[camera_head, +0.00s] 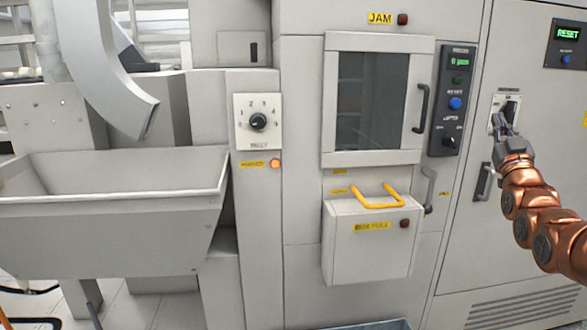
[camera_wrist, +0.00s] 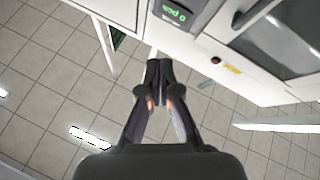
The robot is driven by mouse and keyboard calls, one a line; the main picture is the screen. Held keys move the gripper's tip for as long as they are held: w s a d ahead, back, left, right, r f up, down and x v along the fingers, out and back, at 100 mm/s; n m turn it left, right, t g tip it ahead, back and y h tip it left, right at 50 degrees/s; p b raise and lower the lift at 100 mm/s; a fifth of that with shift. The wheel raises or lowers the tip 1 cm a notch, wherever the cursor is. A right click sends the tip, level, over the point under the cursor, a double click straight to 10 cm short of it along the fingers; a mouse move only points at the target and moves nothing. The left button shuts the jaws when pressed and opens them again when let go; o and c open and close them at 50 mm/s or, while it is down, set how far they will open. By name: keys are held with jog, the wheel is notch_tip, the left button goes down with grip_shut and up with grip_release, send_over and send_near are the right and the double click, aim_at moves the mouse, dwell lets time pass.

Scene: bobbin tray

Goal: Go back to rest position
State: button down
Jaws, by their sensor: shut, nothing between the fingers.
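My gripper (camera_head: 507,128) is at the right in the head view, at the end of my copper-coloured arm. It is in front of the tall grey cabinet door (camera_head: 535,215), close to a white plate with a black rotary switch (camera_head: 510,108). I cannot tell whether it touches the switch. In the wrist view my gripper (camera_wrist: 159,68) has its fingers together, with nothing between them. Tiled floor shows beyond the fingertips there.
A dark control panel (camera_head: 454,100) and a windowed door (camera_head: 414,147) are left of my gripper. Below is a box with a yellow handle (camera_head: 378,199). A door handle (camera_head: 483,182) is under my gripper. A grey hopper (camera_head: 110,235) stands at the left.

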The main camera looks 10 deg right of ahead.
jog(key=w+a+f+g+y+p, duration=0.2)
jog(key=w+a+f+g, duration=0.15)
jog(key=a, duration=0.35)
jog(key=s+a+f+n+g+y+p, duration=0.1)
jog(key=s+a+f+g+y+p, duration=0.1)
jog(key=a+f+g, duration=0.5)
jog(key=s+a+f+g+y+p, duration=0.15)
jog(key=a+f, duration=0.35)
jog(key=a, duration=0.7)
jog(key=s+a+f+g+y+p, duration=0.1)
jog(key=s+a+f+g, duration=0.3)
jog(key=s, duration=0.5)
jog(key=s+a+f+g+y+p, duration=0.1)
jog(key=s+a+f+g+p, duration=0.15)
jog(key=s+a+f, duration=0.55)
jog(key=s+a+r+g+p, duration=0.1)
jog(key=s+g, duration=0.6)
jog(key=s, duration=1.6)
jog(key=shift+a+m+p, duration=0.3)
jog(key=shift+a, duration=0.5)
jog(key=c, duration=1.9)
grip_release()
jog(key=shift+r, duration=0.1)
